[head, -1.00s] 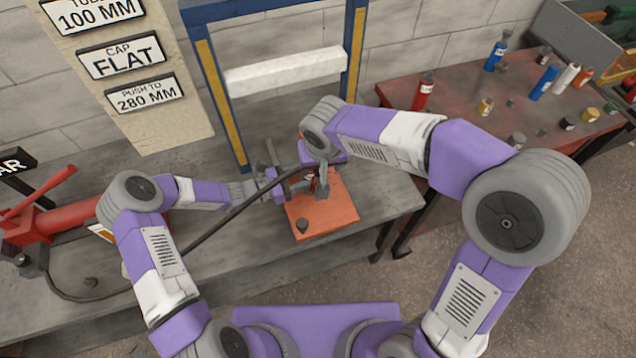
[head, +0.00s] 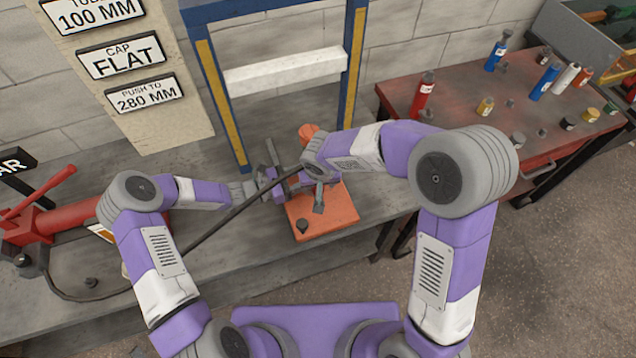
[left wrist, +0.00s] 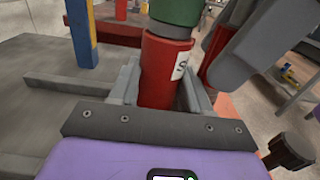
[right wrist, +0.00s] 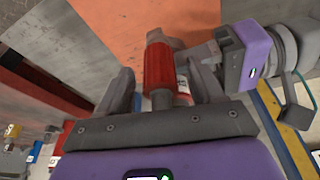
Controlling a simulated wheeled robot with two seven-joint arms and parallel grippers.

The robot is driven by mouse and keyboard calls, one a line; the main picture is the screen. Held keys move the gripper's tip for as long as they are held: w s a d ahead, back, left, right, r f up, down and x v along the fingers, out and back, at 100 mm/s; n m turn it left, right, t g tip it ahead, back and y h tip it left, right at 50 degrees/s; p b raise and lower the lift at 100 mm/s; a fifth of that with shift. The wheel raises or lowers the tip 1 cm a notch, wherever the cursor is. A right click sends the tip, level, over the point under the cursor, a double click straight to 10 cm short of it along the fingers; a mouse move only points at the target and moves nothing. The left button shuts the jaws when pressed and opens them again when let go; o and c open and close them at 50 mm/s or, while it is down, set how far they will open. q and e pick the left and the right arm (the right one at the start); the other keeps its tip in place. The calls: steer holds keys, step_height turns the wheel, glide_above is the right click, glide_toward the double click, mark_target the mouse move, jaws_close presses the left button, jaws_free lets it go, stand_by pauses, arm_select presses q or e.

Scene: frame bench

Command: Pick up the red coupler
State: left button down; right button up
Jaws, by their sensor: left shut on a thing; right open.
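The red coupler (right wrist: 158,66) shows in the right wrist view as a ribbed red sleeve on a grey stem. My right gripper (right wrist: 164,78) is open, with one finger on each side of the coupler in the picture. A gap shows at the left finger. In the left wrist view my left gripper (left wrist: 163,92) is shut on a red cylinder (left wrist: 160,65) with a white label and a green collar (left wrist: 178,10). In the head view my left gripper (head: 270,184) is beside the press frame; my right arm hides much of the work.
An orange board (head: 340,212) lies on the grey bench under the grippers, with a dark knob-like piece (head: 302,226) on it. A blue press frame (head: 354,60) stands behind. A black hose (head: 225,215) crosses to the red pump (head: 60,220). Bottles stand on the red table (head: 450,75).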

steer(key=shift+r, duration=0.1)
jaws_close()
steer(key=shift+r, duration=0.1)
step_height(320, 180, up, 28)
stand_by(0.5)
arm_select(q)
steer(key=shift+c, duration=2.2)
jaws_free()
steer(key=v, duration=1.2)
